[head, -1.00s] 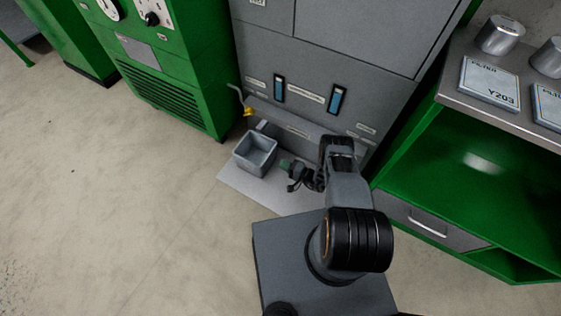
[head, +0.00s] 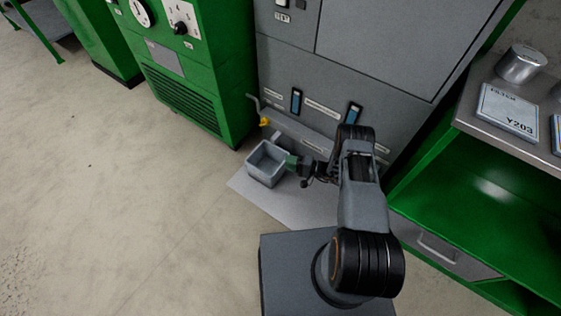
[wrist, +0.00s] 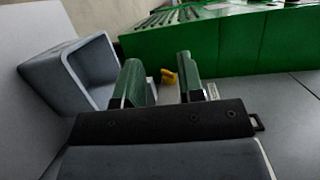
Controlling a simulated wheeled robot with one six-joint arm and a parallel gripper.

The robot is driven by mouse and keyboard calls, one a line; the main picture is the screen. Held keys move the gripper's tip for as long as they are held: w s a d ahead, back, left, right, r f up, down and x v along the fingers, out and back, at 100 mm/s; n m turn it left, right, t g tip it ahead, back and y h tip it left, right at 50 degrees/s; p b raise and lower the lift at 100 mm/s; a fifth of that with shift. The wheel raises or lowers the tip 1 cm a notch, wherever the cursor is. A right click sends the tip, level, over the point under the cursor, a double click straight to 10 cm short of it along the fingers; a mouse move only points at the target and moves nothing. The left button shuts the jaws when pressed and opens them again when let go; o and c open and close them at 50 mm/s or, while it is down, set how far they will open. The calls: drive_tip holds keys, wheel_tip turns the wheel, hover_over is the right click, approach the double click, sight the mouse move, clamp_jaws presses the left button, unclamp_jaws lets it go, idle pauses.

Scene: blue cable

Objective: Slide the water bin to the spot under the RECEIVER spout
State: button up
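The water bin is a grey, square, open-topped box (head: 282,172) on the pale floor plate (head: 300,207) in front of the grey cabinet. It looks empty, and it also shows at the left of the wrist view (wrist: 38,80). My gripper (head: 291,162) is low at the bin's right side. In the wrist view its two green fingers (wrist: 160,80) are apart, with nothing gripped between them. The left finger overlaps the bin's edge there; I cannot tell whether it touches. A yellow-handled tap (head: 265,122) is behind the bin. The spout labels are too small to read.
The grey cabinet (head: 340,80) closes off the back, with a ledge (head: 300,128) low on its front. A green console (head: 190,70) stands at the left and a green shelf unit (head: 470,190) at the right. The floor at the left (head: 110,190) is clear.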

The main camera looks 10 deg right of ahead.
drive_tip(key=s+a+r+n+g+h, duration=0.1)
drive_tip(key=r+n+g, duration=0.15)
drive_tip(key=r, duration=0.55)
drive_tip(key=s+r+n+g+h, duration=0.1)
drive_tip(key=s+r+g+h, duration=0.15)
drive_tip(key=r, duration=0.45)
drive_tip(key=s+a+r+n+g+h, duration=0.1)
drive_tip(key=r+g, duration=0.3)
drive_tip(key=r, duration=0.4)
drive_tip(key=s+d+r+t+h, duration=0.2)
drive_tip(key=s+d+r+h, duration=0.2)
drive_tip(key=s+r, duration=0.4)
drive_tip(key=s+d+r+t+h, duration=0.2)
drive_tip(key=s+d+r+h, duration=0.2)
drive_tip(key=s+r+h, duration=0.3)
drive_tip(key=shift+s+d+r+n+t, duration=0.25)
drive_tip(key=shift+s+r+n+t, duration=0.35)
drive_tip(key=shift+s, duration=0.6)
drive_tip(key=shift+r, duration=0.1)
